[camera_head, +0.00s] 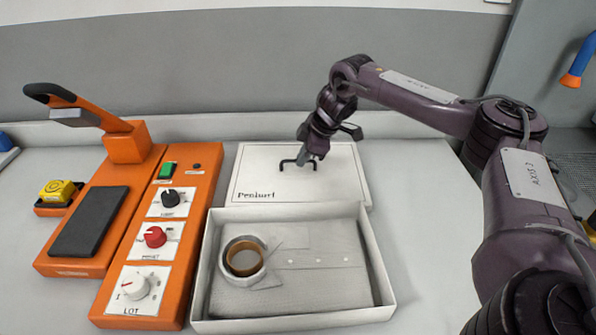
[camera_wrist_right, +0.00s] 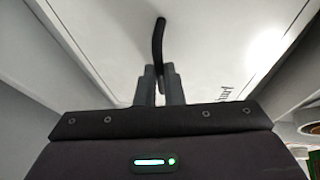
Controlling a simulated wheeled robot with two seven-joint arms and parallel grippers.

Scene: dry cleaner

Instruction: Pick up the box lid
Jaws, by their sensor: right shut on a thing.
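The white box lid (camera_head: 340,186) with a black wire handle and printed lettering lies behind the open box in the head view. My right gripper (camera_head: 307,158) is shut on the lid's black handle (camera_head: 287,163). In the right wrist view, the fingers of my right gripper (camera_wrist_right: 160,85) close on the black handle (camera_wrist_right: 158,40), with the lid's white surface (camera_wrist_right: 100,45) beyond. I cannot tell whether the lid touches the table. My left gripper is out of view.
The open white box (camera_head: 383,278) stands in front of the lid, holding a tape roll (camera_head: 243,258) and grey folded cloth (camera_head: 325,262). An orange machine (camera_head: 190,222) with knobs and a lever stands to the left. The counter (camera_head: 425,220) is clear to the right.

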